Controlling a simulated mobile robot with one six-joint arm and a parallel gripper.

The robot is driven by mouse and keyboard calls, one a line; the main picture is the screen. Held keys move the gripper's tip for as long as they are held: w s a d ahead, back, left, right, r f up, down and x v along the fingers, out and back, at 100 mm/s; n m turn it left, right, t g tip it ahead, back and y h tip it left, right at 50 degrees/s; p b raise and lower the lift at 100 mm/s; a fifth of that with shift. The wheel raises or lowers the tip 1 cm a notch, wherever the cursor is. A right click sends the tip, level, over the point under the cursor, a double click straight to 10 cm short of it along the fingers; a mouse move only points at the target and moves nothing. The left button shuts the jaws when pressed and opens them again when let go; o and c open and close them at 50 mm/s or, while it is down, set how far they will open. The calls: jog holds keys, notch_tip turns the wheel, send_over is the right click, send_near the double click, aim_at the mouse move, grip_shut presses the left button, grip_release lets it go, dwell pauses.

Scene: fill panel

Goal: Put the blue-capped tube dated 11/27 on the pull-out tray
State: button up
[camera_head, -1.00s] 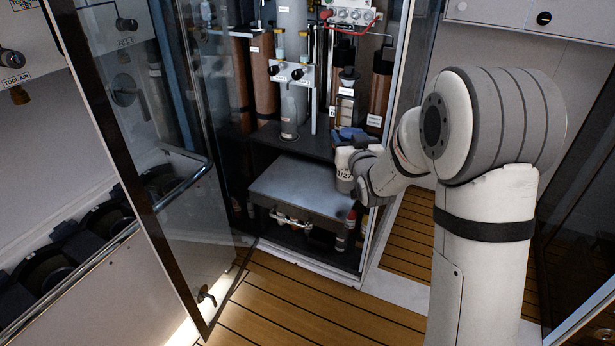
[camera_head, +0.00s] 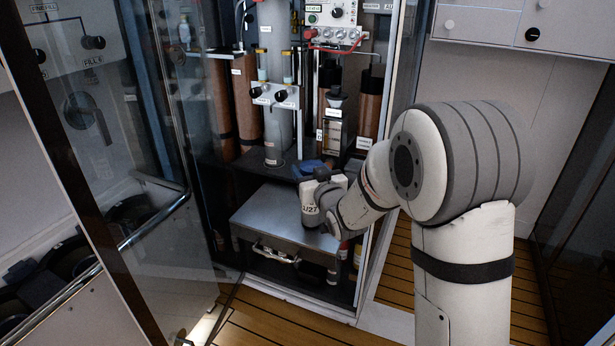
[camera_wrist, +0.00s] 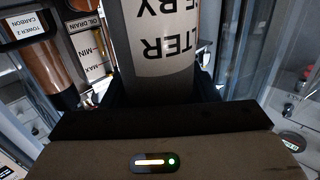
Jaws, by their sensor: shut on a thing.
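My gripper (camera_head: 326,192) is shut on a pale tube (camera_head: 310,216) with a white label. Part of a date ending in 27 shows on it in the head view; the first part is unclear. A blue cap (camera_head: 311,167) shows just above the gripper. In the wrist view the grey tube (camera_wrist: 158,90) stands between the jaws, its label upside down with "LTER" and "BY" readable. The grey pull-out tray (camera_head: 262,212) is out at the bottom of the cabinet. The tube appears over its right part; I cannot tell whether it touches.
The tray's left and middle are bare. A glass door (camera_head: 120,170) stands open at left. Brown columns (camera_head: 369,112) and a grey cylinder (camera_head: 277,130) stand behind the tray. The cabinet's right frame (camera_head: 392,120) is close to my arm.

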jog(key=shift+f, duration=0.4)
jog(key=o, duration=1.6)
jog(key=shift+r, duration=0.1)
jog(key=shift+c, duration=0.2)
